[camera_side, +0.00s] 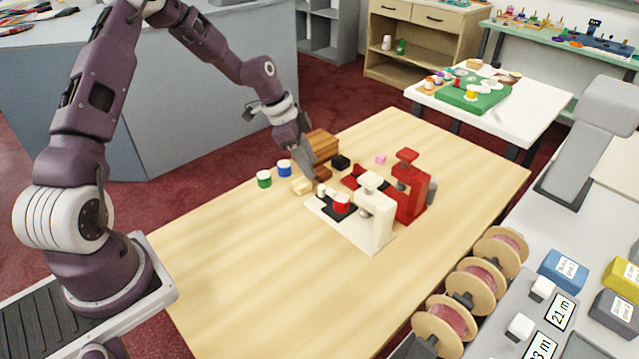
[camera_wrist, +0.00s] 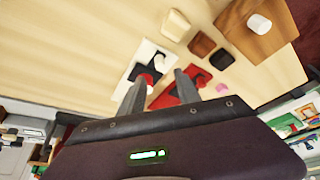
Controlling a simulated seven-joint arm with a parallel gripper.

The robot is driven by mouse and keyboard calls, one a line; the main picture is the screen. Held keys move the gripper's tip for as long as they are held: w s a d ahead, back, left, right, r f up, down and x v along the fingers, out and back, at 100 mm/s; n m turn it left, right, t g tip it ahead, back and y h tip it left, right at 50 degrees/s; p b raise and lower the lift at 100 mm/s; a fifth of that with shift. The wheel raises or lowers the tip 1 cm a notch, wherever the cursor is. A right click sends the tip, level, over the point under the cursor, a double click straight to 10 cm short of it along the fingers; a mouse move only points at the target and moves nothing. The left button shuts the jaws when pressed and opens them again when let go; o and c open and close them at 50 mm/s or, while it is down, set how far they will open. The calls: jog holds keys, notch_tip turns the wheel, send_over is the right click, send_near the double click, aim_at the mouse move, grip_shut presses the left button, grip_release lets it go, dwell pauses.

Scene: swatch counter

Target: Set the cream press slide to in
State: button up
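The cream press (camera_side: 377,219) stands on the table with its pale base plate toward my arm. On its base is a dark slide plate (camera_side: 331,212) with a red pot (camera_side: 341,203) on it. A small cream knob (camera_side: 321,190) stands at the slide's near end. I cannot tell how far in the slide sits. My gripper (camera_side: 308,176) is low, just beyond the knob, and does not seem to hold anything. In the wrist view its two fingers (camera_wrist: 162,76) are apart, and the red pot (camera_wrist: 146,80) shows by the left finger. The cream press (camera_wrist: 153,57) is partly hidden there.
A red press (camera_side: 411,187) stands close beside the cream one. The table's near left is clear.

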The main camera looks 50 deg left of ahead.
aim_at(321, 187)
jog(key=x, duration=0.7)
jog(key=shift+f, duration=0.25)
grip_shut()
dwell(1.0)
